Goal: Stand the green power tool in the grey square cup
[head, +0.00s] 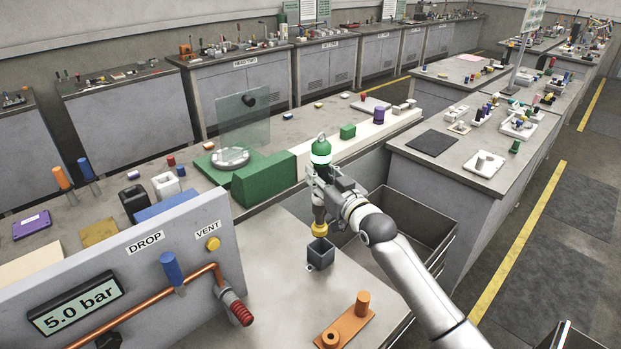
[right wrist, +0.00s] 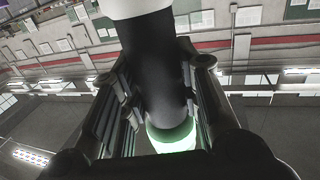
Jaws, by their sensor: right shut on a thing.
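The green power tool (head: 321,154) is upright in the head view, with a green top and pale band, a dark body and a yellow collar near its lower end. My right gripper (head: 322,186) is shut on its dark body. The right wrist view shows the dark body (right wrist: 157,65) between the fingers, with a glowing green end. The grey square cup (head: 320,255) stands on the bench directly below the tool in the head view. The tool's lower end is at or just above the cup's opening; I cannot tell whether it is inside. My left gripper is not in view.
An orange two-peg fixture (head: 345,323) lies in front of the cup. A grey panel (head: 160,265) with gauge, copper pipe and red-tipped valve stands left. An open grey bin (head: 430,212) is behind right. A green block (head: 264,178) sits behind.

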